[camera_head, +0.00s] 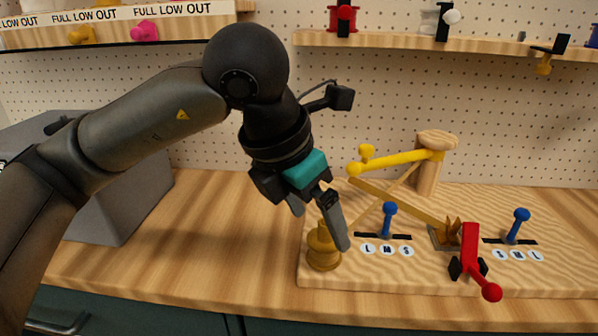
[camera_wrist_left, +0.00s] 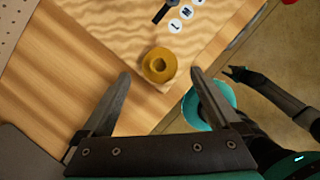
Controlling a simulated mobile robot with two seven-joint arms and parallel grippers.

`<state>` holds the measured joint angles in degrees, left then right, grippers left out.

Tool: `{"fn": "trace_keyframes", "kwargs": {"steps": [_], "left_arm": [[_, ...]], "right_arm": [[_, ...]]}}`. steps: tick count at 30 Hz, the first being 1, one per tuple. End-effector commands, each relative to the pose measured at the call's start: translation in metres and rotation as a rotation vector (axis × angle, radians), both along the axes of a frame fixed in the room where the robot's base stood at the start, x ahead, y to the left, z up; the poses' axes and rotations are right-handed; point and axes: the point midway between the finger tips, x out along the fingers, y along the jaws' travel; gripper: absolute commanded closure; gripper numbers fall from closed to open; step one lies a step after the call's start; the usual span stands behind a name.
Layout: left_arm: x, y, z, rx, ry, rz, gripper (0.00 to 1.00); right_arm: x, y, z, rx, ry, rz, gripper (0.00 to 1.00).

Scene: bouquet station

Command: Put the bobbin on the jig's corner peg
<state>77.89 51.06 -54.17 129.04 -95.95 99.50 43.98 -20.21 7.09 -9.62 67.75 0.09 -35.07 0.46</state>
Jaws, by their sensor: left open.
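A yellow-brass bobbin (camera_head: 323,256) stands upright at the near left corner of the wooden jig (camera_head: 400,278). In the left wrist view the bobbin (camera_wrist_left: 159,65) shows from above with a round hole in its top. The corner peg cannot be made out apart from the bobbin. My left gripper (camera_head: 320,230) is open, tilted down over that corner, with one finger passing in front of the bobbin's right side. In the left wrist view its fingers (camera_wrist_left: 160,73) lie spread on both sides of the bobbin, with gaps showing.
The jig carries blue sliders (camera_head: 389,218) (camera_head: 521,224), a yellow arm (camera_head: 395,162) on a wooden post and a red lever (camera_head: 471,249). A grey box (camera_head: 120,200) stands at left. Shelves (camera_head: 450,42) hang behind. The counter left of the jig is clear.

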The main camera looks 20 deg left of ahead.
Motion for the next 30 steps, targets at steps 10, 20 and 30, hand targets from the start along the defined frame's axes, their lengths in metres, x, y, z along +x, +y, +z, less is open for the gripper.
{"fn": "trace_keyframes", "kwargs": {"steps": [10,20,30], "left_arm": [[-0.018,0.01,0.052,0.0,-0.002,0.002,0.04],[-0.025,0.014,0.071,0.002,-0.001,0.001,0.04],[-0.026,0.015,0.071,0.001,0.0,0.0,0.04]], "right_arm": [[-0.023,-0.018,-0.014,-0.017,0.003,0.0,0.5],[-0.034,-0.026,-0.019,-0.023,0.0,0.001,0.5],[-0.034,-0.026,-0.019,-0.023,0.0,0.001,0.5]]}}
